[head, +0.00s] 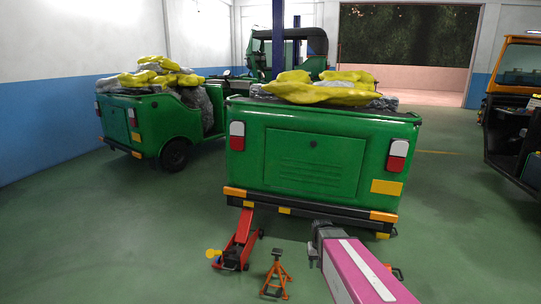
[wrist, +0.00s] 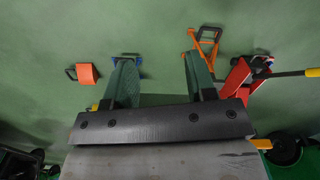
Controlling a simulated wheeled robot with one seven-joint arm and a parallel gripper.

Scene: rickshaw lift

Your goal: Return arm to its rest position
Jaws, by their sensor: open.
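My gripper (wrist: 160,65) is open and empty in the wrist view, its two green-padded fingers apart with green floor between them. In the head view my pink and grey arm reaches from the bottom edge toward the rear of the green rickshaw (head: 315,153); the fingers cannot be made out there. The red floor jack (head: 238,242) has its front end at the rickshaw's rear bumper; it also shows in the wrist view (wrist: 240,76), right of the fingers. An orange jack stand (head: 276,275) stands on the floor left of my arm; it is above the right finger in the wrist view (wrist: 205,42).
An orange block with a dark handle (wrist: 86,75) lies left of the fingers. A second green rickshaw (head: 150,125) stands at the left. Floor at lower left is clear.

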